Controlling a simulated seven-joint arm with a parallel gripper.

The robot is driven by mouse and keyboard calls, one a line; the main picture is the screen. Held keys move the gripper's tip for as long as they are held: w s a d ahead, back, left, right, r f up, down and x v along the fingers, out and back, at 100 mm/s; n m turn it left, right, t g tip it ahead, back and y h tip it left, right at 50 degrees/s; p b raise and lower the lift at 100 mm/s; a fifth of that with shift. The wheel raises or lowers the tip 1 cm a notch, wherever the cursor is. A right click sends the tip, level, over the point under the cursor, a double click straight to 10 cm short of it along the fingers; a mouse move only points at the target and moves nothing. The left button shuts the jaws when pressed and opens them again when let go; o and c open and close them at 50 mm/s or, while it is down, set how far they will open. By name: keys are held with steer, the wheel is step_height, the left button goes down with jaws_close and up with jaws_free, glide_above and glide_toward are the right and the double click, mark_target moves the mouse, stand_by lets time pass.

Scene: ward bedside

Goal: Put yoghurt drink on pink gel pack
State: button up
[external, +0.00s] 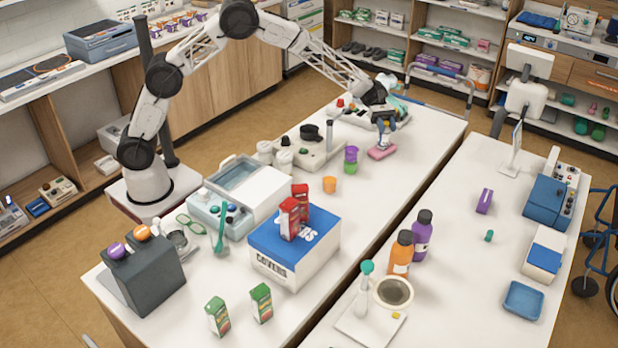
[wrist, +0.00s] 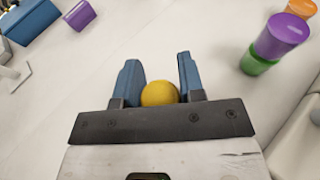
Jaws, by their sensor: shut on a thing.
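My gripper (external: 383,136) is at the far end of the white table, pointing down. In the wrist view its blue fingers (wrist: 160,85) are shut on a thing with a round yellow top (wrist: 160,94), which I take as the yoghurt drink. In the external view the fingers mostly hide the drink. The pink gel pack (external: 381,153) lies flat on the table directly below the fingers. Whether the drink touches it, I cannot tell. The pack is out of sight in the wrist view.
A purple cup on a green one (external: 351,160) stands just left of the gel pack, also at right in the wrist view (wrist: 277,40). An orange cup (external: 329,184) is nearer. The table right of the pack is clear.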

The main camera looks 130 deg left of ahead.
steer(key=shift+f, duration=0.4)
steer(key=shift+f, duration=0.1)
steer(key=o, duration=1)
steer(key=shift+v, duration=6.05)
